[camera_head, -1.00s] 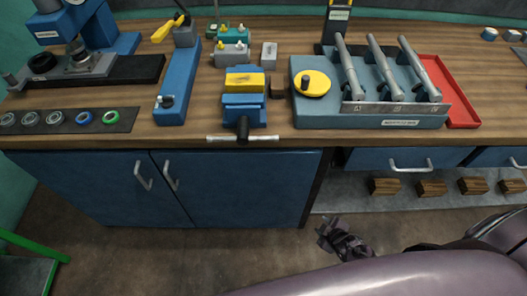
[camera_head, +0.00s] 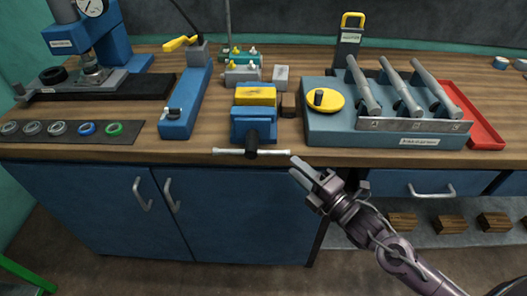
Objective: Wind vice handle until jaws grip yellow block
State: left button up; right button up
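The blue vice (camera_head: 250,130) is mounted at the front edge of the workbench. The yellow block (camera_head: 256,96) sits at the top of the vice between its jaws; I cannot tell whether a gap is left beside it. The vice handle (camera_head: 275,152) is a silver bar lying level across a dark screw hub at the vice's front. My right gripper (camera_head: 293,165) is open and empty, with its two fingers pointing up and left, just below the right end of the bar. I cannot tell whether it touches the bar. My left gripper is out of view.
A blue-grey fixture (camera_head: 385,135) with a yellow disc and several grey levers stands right of the vice, beside a red tray (camera_head: 474,118). A blue tool (camera_head: 188,100) and a ring strip (camera_head: 70,131) lie left. Cabinet doors (camera_head: 150,205) are below the bench edge.

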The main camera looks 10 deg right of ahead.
aim_at(280, 155)
jog(key=a+r, duration=0.1)
jog(key=a+r+n+y, duration=0.1)
jog(key=r, duration=0.1)
jog(key=shift+w+a+n, duration=0.15)
jog(key=shift+n, duration=0.15)
jog(key=p+x, duration=0.1)
jog(key=x, duration=0.5)
jog(key=shift+w+a, duration=0.2)
jog(key=shift+w, duration=0.05)
grip_shut()
